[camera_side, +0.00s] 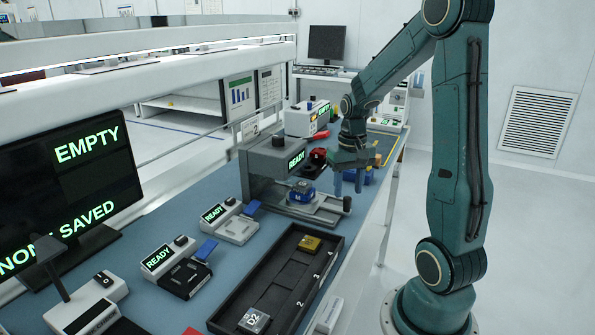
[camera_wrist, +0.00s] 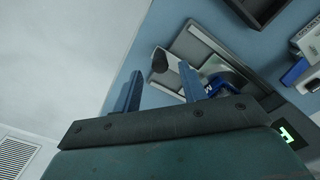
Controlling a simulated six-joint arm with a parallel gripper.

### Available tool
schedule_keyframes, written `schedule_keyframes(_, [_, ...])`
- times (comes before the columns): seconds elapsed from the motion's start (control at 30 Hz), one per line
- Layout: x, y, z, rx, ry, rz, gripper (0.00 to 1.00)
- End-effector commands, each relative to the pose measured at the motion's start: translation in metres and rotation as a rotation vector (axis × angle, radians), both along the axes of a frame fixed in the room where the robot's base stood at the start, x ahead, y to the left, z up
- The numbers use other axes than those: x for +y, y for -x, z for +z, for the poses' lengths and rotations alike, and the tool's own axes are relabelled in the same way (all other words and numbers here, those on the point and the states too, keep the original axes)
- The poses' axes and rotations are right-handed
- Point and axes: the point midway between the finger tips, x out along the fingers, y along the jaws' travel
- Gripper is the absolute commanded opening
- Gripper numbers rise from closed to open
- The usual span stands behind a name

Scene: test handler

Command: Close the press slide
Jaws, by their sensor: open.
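The press (camera_side: 262,172) is a grey machine with a green READY display. Its slide (camera_side: 318,208) is drawn out to the right and has a black knob (camera_side: 346,203) at its outer end. A blue part (camera_side: 300,193) sits on the slide and also shows in the wrist view (camera_wrist: 228,84), partly hidden by a finger. My gripper (camera_side: 348,186) is open and empty, fingers pointing down above the slide's outer end. In the wrist view, the black knob (camera_wrist: 160,60) appears between and just beyond my fingertips (camera_wrist: 161,70). I cannot tell whether they touch it.
A black tray (camera_side: 218,318) holding a D2 block (camera_side: 253,320) and a yellow block (camera_side: 310,243) lies in front of the press. Two READY units (camera_side: 182,266) (camera_side: 232,222) stand left of it. A monitor (camera_side: 65,185) reads EMPTY. The table's right edge runs close to the slide.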

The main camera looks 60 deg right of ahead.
Motion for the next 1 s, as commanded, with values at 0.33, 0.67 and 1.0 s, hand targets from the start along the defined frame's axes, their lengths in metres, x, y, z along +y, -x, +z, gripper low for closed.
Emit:
schedule_keyframes(0.33, [0.000,0.000,-0.036,0.001,-0.001,0.000,0.42])
schedule_keyframes(0.67, [0.000,0.000,-0.040,0.000,0.000,0.000,0.42])
schedule_keyframes(1.0, [0.000,0.000,-0.040,0.000,0.000,0.000,0.00])
